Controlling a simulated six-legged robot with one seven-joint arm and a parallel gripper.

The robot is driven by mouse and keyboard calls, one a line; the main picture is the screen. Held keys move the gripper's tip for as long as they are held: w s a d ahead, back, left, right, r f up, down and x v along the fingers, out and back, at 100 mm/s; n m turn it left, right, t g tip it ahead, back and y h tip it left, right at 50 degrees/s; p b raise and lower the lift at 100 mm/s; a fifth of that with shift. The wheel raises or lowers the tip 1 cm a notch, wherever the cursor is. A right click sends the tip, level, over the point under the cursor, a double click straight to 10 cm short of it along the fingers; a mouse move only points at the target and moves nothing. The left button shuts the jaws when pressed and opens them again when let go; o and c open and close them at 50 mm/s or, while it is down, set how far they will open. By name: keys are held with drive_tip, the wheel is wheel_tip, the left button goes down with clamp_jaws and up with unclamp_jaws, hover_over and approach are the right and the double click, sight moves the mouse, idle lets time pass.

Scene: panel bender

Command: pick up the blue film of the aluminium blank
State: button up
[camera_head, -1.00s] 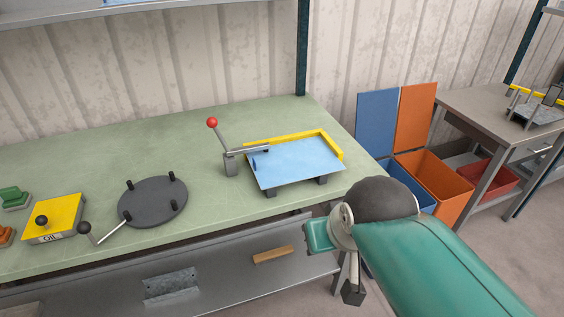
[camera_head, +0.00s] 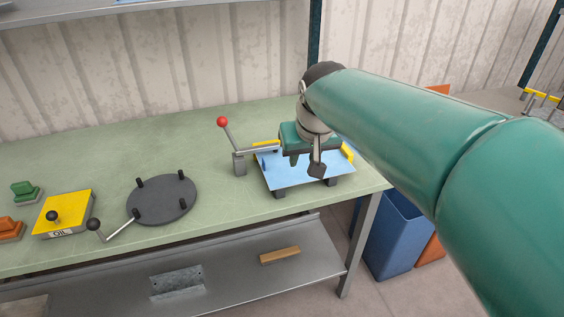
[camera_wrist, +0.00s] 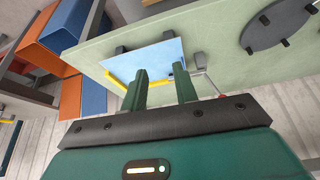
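The aluminium blank with its blue film (camera_head: 291,174) lies flat on a small fixture with a yellow edge stop (camera_head: 347,152) on the green bench. The blue film (camera_wrist: 150,60) also shows in the wrist view, beyond my fingers. A small dark blue tab (camera_wrist: 178,68) shows near its edge. My gripper (camera_head: 302,160) hangs over the back right part of the blank and hides some of it. In the wrist view my gripper (camera_wrist: 160,88) has its two green fingers apart with nothing between them. I cannot tell the exact height above the film.
A lever clamp with a red knob (camera_head: 222,121) stands at the left of the blank, its arm reaching over the edge. A dark round plate with pegs (camera_head: 161,199) and a yellow oil box (camera_head: 66,213) lie further left. Blue (camera_head: 397,240) and orange bins stand right of the bench.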

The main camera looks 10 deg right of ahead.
drive_tip(key=w+a+f+n, duration=0.1)
drive_tip(key=w+a+f, duration=0.15)
drive_tip(key=w, duration=0.55)
drive_tip(key=w+a+f, duration=0.2)
drive_tip(key=w+a, duration=0.2)
drive_tip(key=w, duration=0.5)
drive_tip(key=shift+g, duration=0.3)
drive_tip(key=x, duration=1.4)
drive_tip(key=shift+s+a, duration=0.1)
drive_tip(key=shift+s, duration=0.1)
clamp_jaws()
